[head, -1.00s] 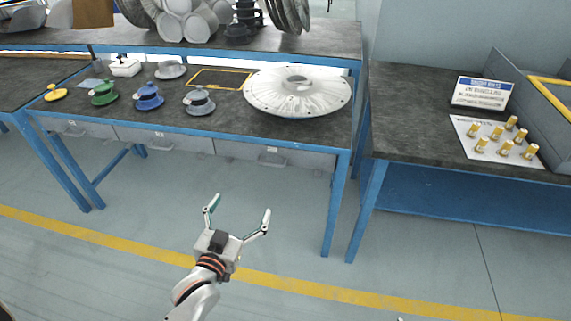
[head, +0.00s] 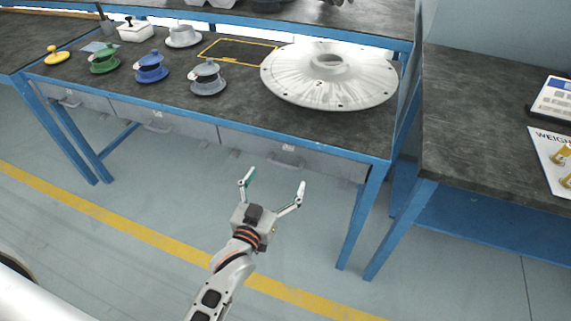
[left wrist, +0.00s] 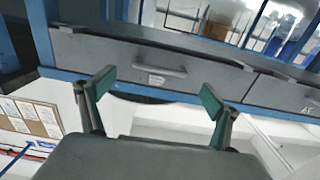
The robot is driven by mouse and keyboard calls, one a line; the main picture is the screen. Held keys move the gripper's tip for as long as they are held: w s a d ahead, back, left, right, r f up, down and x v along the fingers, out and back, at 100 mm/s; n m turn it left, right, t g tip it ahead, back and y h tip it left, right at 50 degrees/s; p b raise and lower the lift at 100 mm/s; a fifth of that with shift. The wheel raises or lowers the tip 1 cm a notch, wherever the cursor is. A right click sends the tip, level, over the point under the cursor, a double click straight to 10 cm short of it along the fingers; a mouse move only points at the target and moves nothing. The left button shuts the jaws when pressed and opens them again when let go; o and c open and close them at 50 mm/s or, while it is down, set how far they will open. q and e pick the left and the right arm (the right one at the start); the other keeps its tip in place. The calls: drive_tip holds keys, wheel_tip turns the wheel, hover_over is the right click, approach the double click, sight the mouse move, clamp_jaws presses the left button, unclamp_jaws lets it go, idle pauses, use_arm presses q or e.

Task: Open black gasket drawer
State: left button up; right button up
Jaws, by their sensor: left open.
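Several grey drawers sit in a row under the blue-framed bench, all looking shut. The right-hand drawer (head: 325,164) has a small handle and a label; the middle drawer (head: 180,127) and left drawer (head: 85,98) are alike. The labels are too small to read, so I cannot tell which is the black gasket drawer. My left gripper (head: 274,180) is open and empty, in front of and below the right-hand drawer, apart from it. In the left wrist view, a drawer front (left wrist: 100,52) with a bar handle (left wrist: 160,68) lies beyond the open fingers (left wrist: 152,98). My right gripper is out of view.
On the bench top (head: 225,115) are a large white disc housing (head: 330,78) and green (head: 104,60), blue (head: 151,68) and grey (head: 208,78) flanged parts. A blue bench leg (head: 361,215) stands right of my gripper. The floor in front is clear.

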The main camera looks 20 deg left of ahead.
sight(283, 165)
use_arm(q)
drive_tip(key=shift+w+d+b, duration=0.1)
drive_tip(key=shift+w+b, duration=0.35)
drive_tip(key=shift+w, duration=2.5)
drive_tip(key=c, duration=1.6)
